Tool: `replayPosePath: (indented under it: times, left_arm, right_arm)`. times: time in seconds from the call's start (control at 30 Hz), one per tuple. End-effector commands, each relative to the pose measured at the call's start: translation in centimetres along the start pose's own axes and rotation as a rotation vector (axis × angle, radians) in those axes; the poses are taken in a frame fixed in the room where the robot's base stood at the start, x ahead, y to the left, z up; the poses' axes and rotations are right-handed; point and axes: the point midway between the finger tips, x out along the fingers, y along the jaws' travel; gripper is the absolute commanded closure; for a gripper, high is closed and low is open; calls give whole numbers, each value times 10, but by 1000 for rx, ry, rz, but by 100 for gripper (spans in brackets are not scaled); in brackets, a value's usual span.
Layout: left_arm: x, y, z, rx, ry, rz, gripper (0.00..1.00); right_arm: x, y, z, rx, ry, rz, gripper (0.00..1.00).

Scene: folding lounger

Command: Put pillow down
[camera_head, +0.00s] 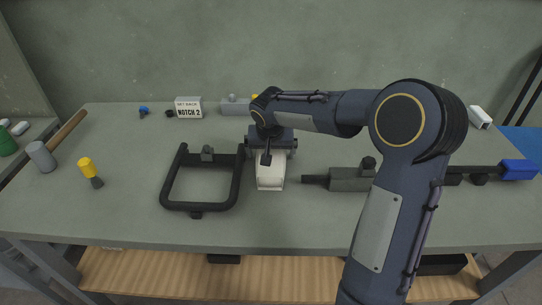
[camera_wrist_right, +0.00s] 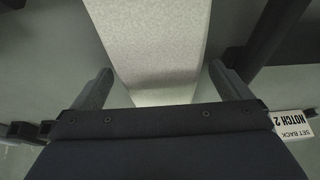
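The pillow (camera_head: 270,178) is a pale, whitish padded block lying near the middle of the workbench, with its far end hidden under my right gripper. My right gripper (camera_head: 267,157) is above its far part, pointing down. In the right wrist view the pale speckled pillow (camera_wrist_right: 155,40) runs between the two fingers of the right gripper (camera_wrist_right: 160,72). The fingers are spread, one on each side, with a narrow gap showing beside the pillow. My left gripper is not in view.
A black looped frame (camera_head: 164,185) lies left of the pillow. A dark grey tool-like part (camera_head: 345,180) lies right. A sign reading "SET BACK NOTCH 2" (camera_head: 188,107) stands behind. The bench (camera_head: 130,215) is clear at front left.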

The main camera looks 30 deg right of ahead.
Motion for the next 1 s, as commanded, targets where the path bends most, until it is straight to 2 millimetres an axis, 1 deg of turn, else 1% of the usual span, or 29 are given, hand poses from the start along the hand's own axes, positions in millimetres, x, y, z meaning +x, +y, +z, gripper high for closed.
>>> replayPosePath:
  times: [0.03, 0.3, 0.37, 0.6, 0.77, 0.9, 0.97, 1.0]
  left_arm:
    - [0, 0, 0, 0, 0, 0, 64]
    - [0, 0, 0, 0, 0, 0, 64]
    - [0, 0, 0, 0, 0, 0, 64]
    - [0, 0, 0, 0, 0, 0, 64]
    - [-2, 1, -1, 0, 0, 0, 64]
    - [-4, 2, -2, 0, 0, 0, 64]
    - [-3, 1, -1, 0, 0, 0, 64]
    - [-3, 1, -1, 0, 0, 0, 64]
  right_arm:
    - [0, 0, 0, 0, 0, 0, 9]
    - [0, 0, 0, 0, 0, 0, 44]
    - [0, 0, 0, 0, 1, 0, 52]
    - [-2, 0, -1, 0, 1, -1, 52]
    - [-12, 0, -6, -1, 3, -1, 52]
    - [-32, 0, -14, 2, 5, -2, 52]
    - [-45, 1, -8, -1, 6, -3, 52]
    - [-56, 2, -5, -1, 7, -4, 52]
